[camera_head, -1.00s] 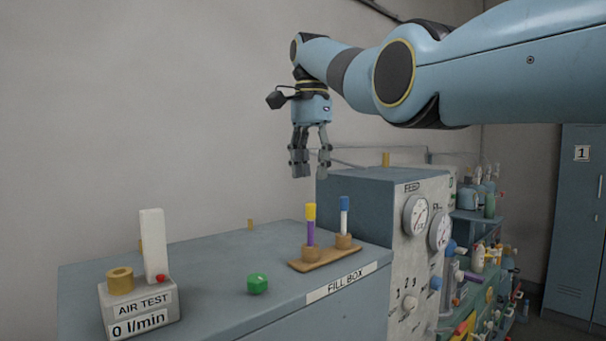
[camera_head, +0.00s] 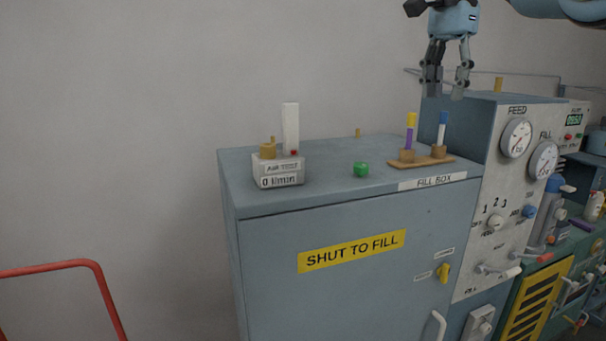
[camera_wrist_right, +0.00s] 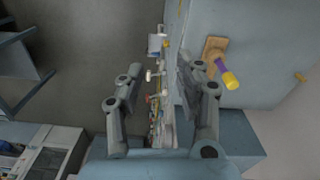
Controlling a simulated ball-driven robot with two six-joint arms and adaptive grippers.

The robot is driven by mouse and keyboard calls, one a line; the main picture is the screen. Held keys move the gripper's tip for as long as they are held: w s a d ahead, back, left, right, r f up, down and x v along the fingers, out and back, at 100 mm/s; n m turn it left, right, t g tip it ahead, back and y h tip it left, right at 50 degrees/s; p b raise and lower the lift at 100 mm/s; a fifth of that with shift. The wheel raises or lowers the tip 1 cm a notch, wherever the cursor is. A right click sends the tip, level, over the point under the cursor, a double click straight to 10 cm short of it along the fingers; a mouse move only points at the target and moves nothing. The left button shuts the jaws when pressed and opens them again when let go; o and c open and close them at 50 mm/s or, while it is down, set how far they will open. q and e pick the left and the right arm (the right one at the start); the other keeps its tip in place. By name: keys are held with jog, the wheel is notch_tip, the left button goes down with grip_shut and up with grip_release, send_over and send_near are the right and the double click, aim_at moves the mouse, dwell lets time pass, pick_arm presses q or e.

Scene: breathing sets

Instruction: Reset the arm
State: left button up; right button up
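My right gripper (camera_head: 447,86) hangs fingers down at the top right of the head view, above the back of the fill box (camera_head: 300,222) and beside the feed panel. Its fingers are apart with nothing between them. In the right wrist view the right gripper (camera_wrist_right: 150,82) also shows spread, empty fingers. The purple tube with a yellow cap (camera_head: 410,130) and the blue and white tube (camera_head: 442,128) stand in a wooden holder (camera_head: 428,162) below it, not touched. My left gripper is in neither view.
An air test unit (camera_head: 278,172) and a green knob-like piece (camera_head: 361,169) sit on the box top. The feed panel (camera_head: 510,200) with gauges rises at right. A red rail (camera_head: 60,266) stands at lower left.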

jog(key=s+d+f+g+b, duration=0.15)
jog(key=s+f+b, duration=0.45)
jog(key=f, duration=1.3)
jog(key=s+f+g+b, duration=0.25)
jog(key=s+f, duration=0.65)
jog(key=f, duration=0.9)
jog(key=s+f+g+b, duration=0.3)
jog(key=s+f, duration=0.5)
jog(key=f, duration=1.1)
jog(key=s+d+f+n+b, duration=0.25)
jog(key=s+f+b, duration=0.35)
jog(key=s+f, duration=1.85)
jog(key=s+d+f+n+t+b, duration=0.1)
jog(key=s+f+n+b, duration=0.25)
jog(key=s+f, duration=0.75)
jog(key=s+d+f+n+t+b, duration=0.15)
jog(key=s+f+b, duration=0.4)
jog(key=s, duration=0.85)
pick_arm(q)
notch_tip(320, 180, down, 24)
jog(key=p, duration=0.2)
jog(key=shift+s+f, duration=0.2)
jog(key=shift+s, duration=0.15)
pick_arm(e)
jog(key=w+f+n+t, duration=0.2)
jog(key=w+n+t, duration=0.3)
jog(key=w, duration=0.2)
jog(key=shift+w+a+f+h, duration=0.15)
jog(key=shift+w+a+h, duration=0.15)
jog(key=shift+w+h, duration=0.1)
